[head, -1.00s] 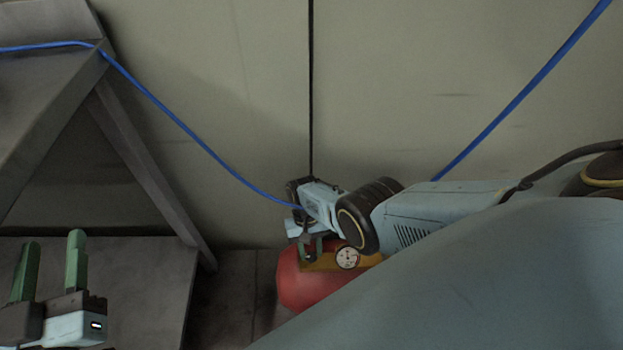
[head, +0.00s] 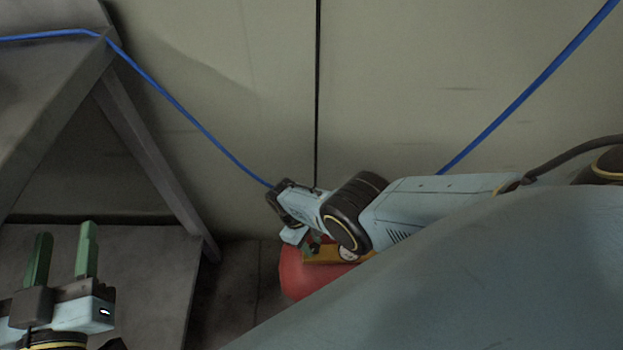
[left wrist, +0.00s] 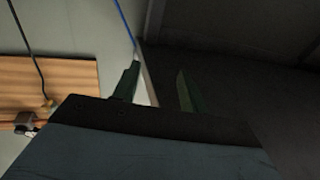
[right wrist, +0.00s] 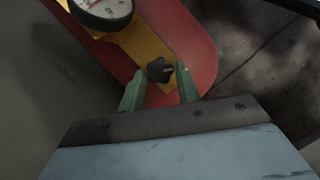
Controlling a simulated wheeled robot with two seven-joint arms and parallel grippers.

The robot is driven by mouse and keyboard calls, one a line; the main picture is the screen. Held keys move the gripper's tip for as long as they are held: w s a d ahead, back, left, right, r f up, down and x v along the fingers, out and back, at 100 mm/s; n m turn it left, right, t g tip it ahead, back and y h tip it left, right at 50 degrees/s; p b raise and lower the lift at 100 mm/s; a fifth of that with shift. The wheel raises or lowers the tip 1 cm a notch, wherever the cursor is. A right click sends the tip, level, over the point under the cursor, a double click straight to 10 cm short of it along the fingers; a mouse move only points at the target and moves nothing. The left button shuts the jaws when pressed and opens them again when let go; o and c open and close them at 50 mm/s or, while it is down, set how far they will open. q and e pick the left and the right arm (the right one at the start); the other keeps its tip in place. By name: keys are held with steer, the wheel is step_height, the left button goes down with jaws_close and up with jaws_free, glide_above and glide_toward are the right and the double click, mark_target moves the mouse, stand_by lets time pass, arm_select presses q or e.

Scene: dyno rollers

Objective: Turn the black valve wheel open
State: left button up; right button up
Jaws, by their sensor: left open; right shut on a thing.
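The black valve wheel (right wrist: 160,70) sits on a yellow-orange block (right wrist: 143,42) on the red tank. In the right wrist view it lies between the green fingertips of my right gripper (right wrist: 160,84), which is shut on it. In the head view my right gripper (head: 312,246) is at the tank, and the wheel is hard to make out behind it. The red tank (head: 302,282) is partly hidden by my right arm. My left gripper (head: 62,258) is open and empty at the lower left, far from the tank. Its fingers also show in the left wrist view (left wrist: 157,88).
A round white gauge (right wrist: 103,8) is beside the wheel on the block. A grey metal frame (head: 150,150) stands at the left. A blue hose (head: 180,110) runs along the wall. Free floor shows between frame and tank.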

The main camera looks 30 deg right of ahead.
arm_select(q)
steer(key=shift+a+f, duration=0.2)
steer(key=shift+f, duration=0.25)
arm_select(e)
steer(key=shift+s+n, duration=0.15)
steer(key=shift+n, duration=0.35)
arm_select(q)
steer(key=shift+f+g, duration=0.1)
steer(key=shift+g, duration=0.2)
arm_select(e)
steer(key=o, duration=1)
steer(key=shift+c, duration=0.2)
